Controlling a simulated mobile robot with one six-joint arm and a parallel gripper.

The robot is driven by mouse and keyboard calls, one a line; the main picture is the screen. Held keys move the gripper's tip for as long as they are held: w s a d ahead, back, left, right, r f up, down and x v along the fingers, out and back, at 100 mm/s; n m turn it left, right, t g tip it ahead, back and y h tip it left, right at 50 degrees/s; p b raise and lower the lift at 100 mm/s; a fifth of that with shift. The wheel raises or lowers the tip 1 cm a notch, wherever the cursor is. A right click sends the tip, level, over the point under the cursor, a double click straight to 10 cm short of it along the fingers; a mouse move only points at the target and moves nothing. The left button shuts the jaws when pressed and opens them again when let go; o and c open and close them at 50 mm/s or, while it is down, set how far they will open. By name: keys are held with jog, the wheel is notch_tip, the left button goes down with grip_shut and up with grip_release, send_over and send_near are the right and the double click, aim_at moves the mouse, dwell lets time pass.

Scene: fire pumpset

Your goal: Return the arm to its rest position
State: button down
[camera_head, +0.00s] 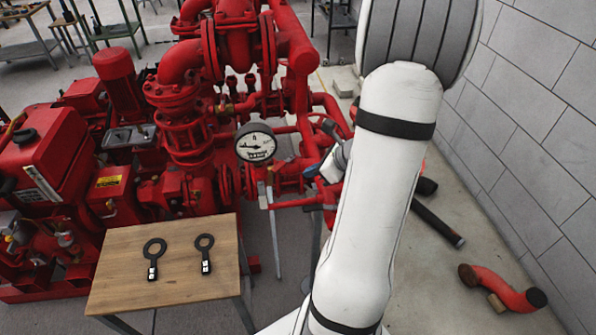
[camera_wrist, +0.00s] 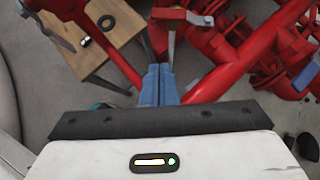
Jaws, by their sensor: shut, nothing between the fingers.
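My white arm (camera_head: 375,190) reaches down across the right-centre of the head view, in front of the red pump piping. My gripper (camera_wrist: 158,72) shows in the wrist view with its two blue fingers together and nothing between them. It is in front of red pipes and close to a grey lever (camera_wrist: 171,45) in the picture; I cannot tell whether they touch. In the head view, a small blue part of my gripper (camera_head: 312,170) shows left of the arm, beside the piping; the rest is hard to make out.
The red pumpset (camera_head: 190,130) fills the left and centre. A pressure gauge (camera_head: 256,146) faces me. A wooden table (camera_head: 180,285) holds two black ring-headed tools (camera_head: 154,255). A grey block wall (camera_head: 535,110) stands right. A loose red pipe (camera_head: 500,288) lies on the floor.

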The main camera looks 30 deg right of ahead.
jog(key=v, duration=0.5)
jog(key=shift+a, duration=0.15)
jog(key=shift+s, duration=0.1)
jog(key=s+a+r+n+g+h, duration=0.1)
jog(key=s+a+r+n, duration=0.1)
jog(key=a+n, duration=0.5)
jog(key=s+a+r+n+g+h, duration=0.2)
jog(key=a+n, duration=0.5)
jog(key=n, duration=0.6)
jog(key=s+a+r+n+g+h, duration=0.1)
jog(key=s+a+r+n, duration=0.3)
jog(key=n, duration=0.5)
jog(key=a+r+g, duration=0.1)
jog(key=a+r, duration=0.1)
jog(key=a, duration=0.1)
jog(key=shift+a+n+h, duration=0.15)
jog(key=shift+n+h, duration=0.15)
jog(key=shift+n, duration=0.1)
jog(key=shift+s, duration=0.2)
